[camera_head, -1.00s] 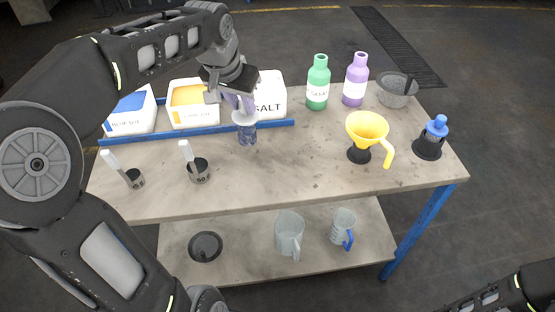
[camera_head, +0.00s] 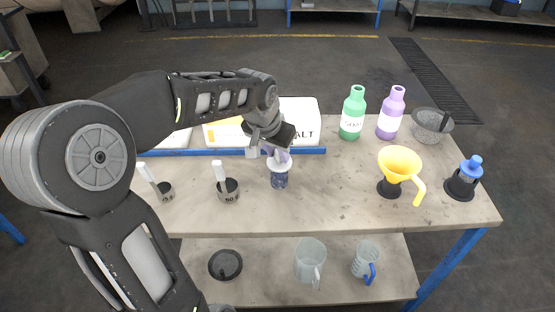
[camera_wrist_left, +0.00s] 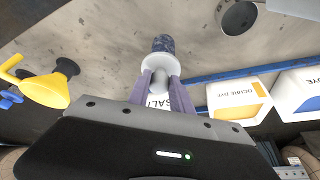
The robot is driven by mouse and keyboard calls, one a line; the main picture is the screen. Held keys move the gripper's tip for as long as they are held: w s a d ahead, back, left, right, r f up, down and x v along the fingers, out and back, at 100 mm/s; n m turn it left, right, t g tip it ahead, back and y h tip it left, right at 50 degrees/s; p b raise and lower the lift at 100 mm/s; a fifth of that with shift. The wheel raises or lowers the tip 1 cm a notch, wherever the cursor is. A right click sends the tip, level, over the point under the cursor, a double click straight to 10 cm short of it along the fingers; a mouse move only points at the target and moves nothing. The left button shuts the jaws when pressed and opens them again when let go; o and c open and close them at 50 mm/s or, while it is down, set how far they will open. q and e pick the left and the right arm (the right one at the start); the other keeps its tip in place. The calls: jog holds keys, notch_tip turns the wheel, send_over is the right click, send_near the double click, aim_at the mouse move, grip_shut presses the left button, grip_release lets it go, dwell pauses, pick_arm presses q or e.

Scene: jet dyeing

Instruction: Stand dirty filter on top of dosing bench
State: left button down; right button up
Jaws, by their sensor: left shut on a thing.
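The dirty filter, a dark blue mottled cylinder (camera_head: 279,181) with a pale collar at its top, is upright in my left gripper (camera_head: 277,157). In the left wrist view the fingers of my left gripper (camera_wrist_left: 160,88) are shut on its pale end, and its dark mesh end (camera_wrist_left: 162,44) points away toward the bench. The dosing bench (camera_head: 330,195) has a worn grey top. The filter's lower end is at or just above this top; I cannot tell whether it touches. My right gripper is not in view.
A salt box (camera_head: 302,112) and dye boxes stand behind a blue rail (camera_head: 310,151). A yellow funnel (camera_head: 399,163), green bottle (camera_head: 352,115), purple bottle (camera_head: 391,115) and blue-capped item (camera_head: 464,178) stand to the right. Bench top between filter and funnel is clear.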

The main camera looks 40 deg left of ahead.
aim_at(277, 160)
pick_arm(q)
jog(key=shift+f, duration=1.45)
jog(key=shift+f, duration=0.2)
jog(key=c, duration=1.1)
grip_release()
jog(key=shift+r, duration=0.1)
jog(key=shift+c, duration=0.2)
jog(key=shift+r, duration=0.1)
jog(key=b+v, duration=0.1)
jog(key=v, duration=1.1)
